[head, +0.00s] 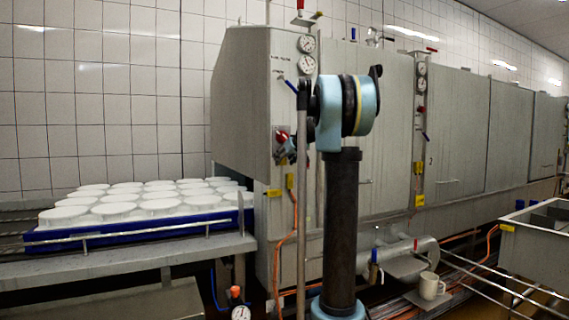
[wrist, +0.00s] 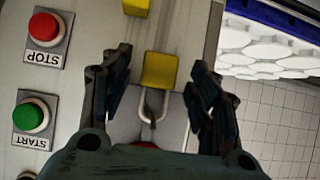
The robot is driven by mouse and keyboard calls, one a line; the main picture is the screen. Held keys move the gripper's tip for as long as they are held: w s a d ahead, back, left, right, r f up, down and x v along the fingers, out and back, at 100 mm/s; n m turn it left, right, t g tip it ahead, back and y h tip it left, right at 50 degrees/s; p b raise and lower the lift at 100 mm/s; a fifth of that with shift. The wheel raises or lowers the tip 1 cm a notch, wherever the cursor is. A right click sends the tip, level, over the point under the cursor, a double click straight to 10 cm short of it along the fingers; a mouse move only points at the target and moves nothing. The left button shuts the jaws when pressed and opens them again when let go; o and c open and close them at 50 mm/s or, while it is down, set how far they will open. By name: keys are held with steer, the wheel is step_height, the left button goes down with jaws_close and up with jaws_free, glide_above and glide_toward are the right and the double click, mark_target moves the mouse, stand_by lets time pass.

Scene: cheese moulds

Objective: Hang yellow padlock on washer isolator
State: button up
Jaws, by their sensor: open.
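The yellow padlock (wrist: 159,70) shows in the wrist view, with its metal shackle towards the bottom of the picture. It is in front of a grey plate on the machine panel; I cannot tell whether the shackle passes through anything. My gripper (wrist: 160,62) is open, with one finger on each side of the padlock and a visible gap to each. A red part (wrist: 145,145) shows just above my gripper's palm, mostly hidden; it may be the isolator. In the head view my arm hides much of this area, and I cannot make out the padlock there.
Red STOP (wrist: 43,28) and green START (wrist: 30,116) buttons stick out left of my gripper. A blue crate (head: 140,232) of white moulds stands left of the large grey machine (head: 240,100).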

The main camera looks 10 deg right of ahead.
steer(key=v, duration=1.2)
steer(key=s+a+f+m+g, duration=0.1)
steer(key=s+a+f+g, duration=0.15)
steer(key=s+f, duration=0.8)
steer(key=s+a+f+g, duration=0.2)
steer(key=s+a+f, duration=0.2)
steer(key=s+f, duration=0.7)
steer(key=s+d+f+m+g+h, duration=0.2)
steer(key=s+d+f+g+h, duration=0.1)
steer(key=s+f, duration=2)
steer(key=s+g, duration=0.1)
steer(key=s, duration=0.2)
steer(key=shift+f+m+h, duration=0.3)
steer(key=shift+h, duration=0.1)
steer(key=shift+d, duration=0.15)
steer(key=shift+w+f, duration=0.2)
steer(key=shift+w, duration=0.3)
